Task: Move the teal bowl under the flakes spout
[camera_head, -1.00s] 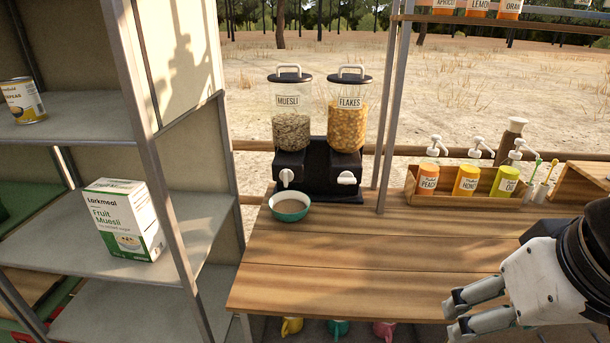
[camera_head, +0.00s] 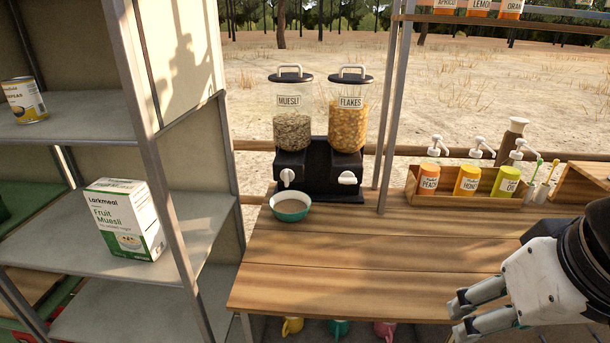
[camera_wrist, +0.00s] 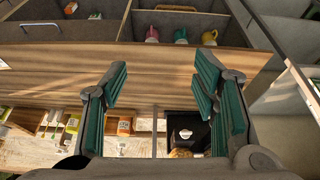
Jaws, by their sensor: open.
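The teal bowl (camera_head: 290,208) stands upright on the wooden counter, below the muesli spout (camera_head: 287,177) at the left of the double dispenser. It looks filled with something greyish brown. The flakes spout (camera_head: 347,178) is to its right, under the flakes hopper (camera_head: 347,125), with bare base below it. My gripper (camera_head: 462,317) is open and empty over the front right of the counter, well apart from the bowl. In the wrist view my gripper (camera_wrist: 160,92) has its jaws spread. The bowl cannot be made out there.
A shelf post (camera_head: 391,110) rises right of the dispenser. A wooden tray (camera_head: 470,193) with pump bottles stands at the back right. A metal shelf with a muesli box (camera_head: 124,220) is at the left. The counter's middle (camera_head: 390,255) is clear.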

